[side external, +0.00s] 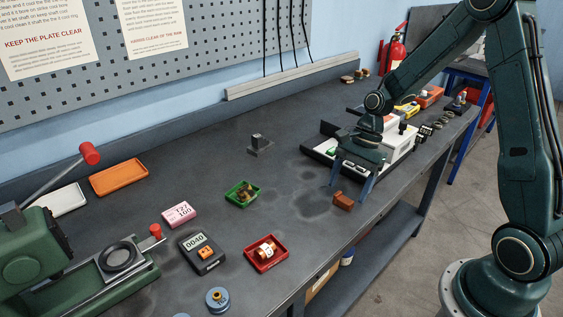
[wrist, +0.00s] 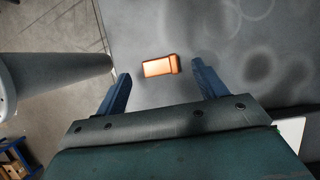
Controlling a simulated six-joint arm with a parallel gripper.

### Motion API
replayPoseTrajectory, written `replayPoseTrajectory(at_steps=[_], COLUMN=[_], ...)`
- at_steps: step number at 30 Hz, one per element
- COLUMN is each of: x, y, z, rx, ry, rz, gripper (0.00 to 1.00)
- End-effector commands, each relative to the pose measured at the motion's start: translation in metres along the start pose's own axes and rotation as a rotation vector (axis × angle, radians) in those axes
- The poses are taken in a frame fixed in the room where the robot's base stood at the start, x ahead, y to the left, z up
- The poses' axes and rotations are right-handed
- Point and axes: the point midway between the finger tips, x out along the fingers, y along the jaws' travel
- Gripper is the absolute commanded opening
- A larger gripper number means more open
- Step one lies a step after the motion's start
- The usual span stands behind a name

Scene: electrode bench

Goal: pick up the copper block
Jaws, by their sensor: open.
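The copper block (side external: 343,201) is a small orange-brown block lying on the dark bench top near its front edge. In the wrist view the copper block (wrist: 160,66) lies ahead of the fingertips, between their lines, with its long side running across. My gripper (side external: 350,193) is open, its two blue fingers pointing down just above and behind the block in the side view. In the wrist view my gripper (wrist: 161,72) has empty space between its fingers, and neither finger visibly touches the block.
Behind my gripper stand a white box (side external: 400,138) and a dark tray (side external: 318,147). A red tray (side external: 282,262), a green tray (side external: 231,196) and a scale (side external: 207,262) lie to the left. The bench around the block is clear.

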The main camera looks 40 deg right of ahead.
Motion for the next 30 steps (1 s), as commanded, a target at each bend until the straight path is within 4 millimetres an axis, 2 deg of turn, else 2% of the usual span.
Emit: replayPoseTrajectory(at_steps=[3,7,23,30], x=[0.014,0.022,0.023,0.023], y=[0.0,0.0,0.0,0.0], z=[0.0,0.0,0.0,0.0], rx=[0.001,-0.001,-0.001,0.0], ry=[0.0,0.001,0.002,0.001], rz=[0.003,0.001,0.0,0.0], gripper=[0.71,0.71,0.71,0.24])
